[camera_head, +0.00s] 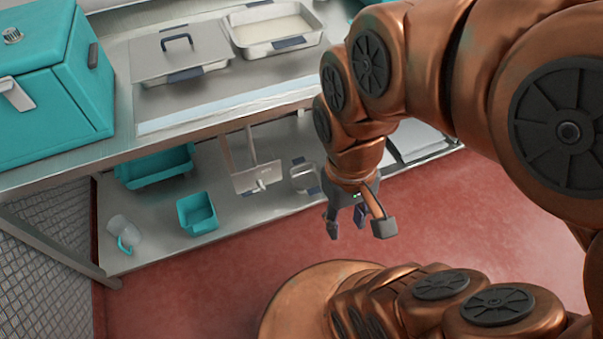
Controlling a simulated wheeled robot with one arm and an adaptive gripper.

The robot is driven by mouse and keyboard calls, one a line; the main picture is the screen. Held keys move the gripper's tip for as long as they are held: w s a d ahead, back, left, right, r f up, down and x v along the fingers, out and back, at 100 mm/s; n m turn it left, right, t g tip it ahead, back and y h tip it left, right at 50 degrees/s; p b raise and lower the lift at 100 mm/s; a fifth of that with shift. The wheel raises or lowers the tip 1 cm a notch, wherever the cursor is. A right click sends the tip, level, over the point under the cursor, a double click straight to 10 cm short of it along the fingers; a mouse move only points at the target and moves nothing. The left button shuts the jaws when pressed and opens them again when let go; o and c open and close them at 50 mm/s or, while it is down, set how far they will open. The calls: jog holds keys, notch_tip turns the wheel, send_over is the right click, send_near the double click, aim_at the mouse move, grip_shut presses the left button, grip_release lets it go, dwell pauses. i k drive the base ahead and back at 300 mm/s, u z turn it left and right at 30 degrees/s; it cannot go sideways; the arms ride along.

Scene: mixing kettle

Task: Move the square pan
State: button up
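Two rectangular metal pans with dark handles stand on the steel counter. One open pan (272,47) holds something pale. The other pan (198,72) has a flat metal lid (180,50) with a black handle. A small metal pan-like vessel (305,178) with dark handles is on the lower shelf, partly hidden by my arm. I cannot tell which one is the square pan. My gripper (358,228) points down over the red floor, in front of the shelf. Its fingers are spread, with nothing seen between them. It appears apart from all the pans.
A teal box (50,95) stands at the counter's left. The lower shelf (160,262) holds a clear jug (124,233), a small teal bin (197,213), a larger teal tub (155,170) and a flat metal piece (255,176). The red floor (240,285) is clear left of my base.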

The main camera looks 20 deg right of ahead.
aim_at(304, 176)
jog(key=u, duration=1.7)
jog(key=k, duration=0.9)
jog(key=z, duration=0.45)
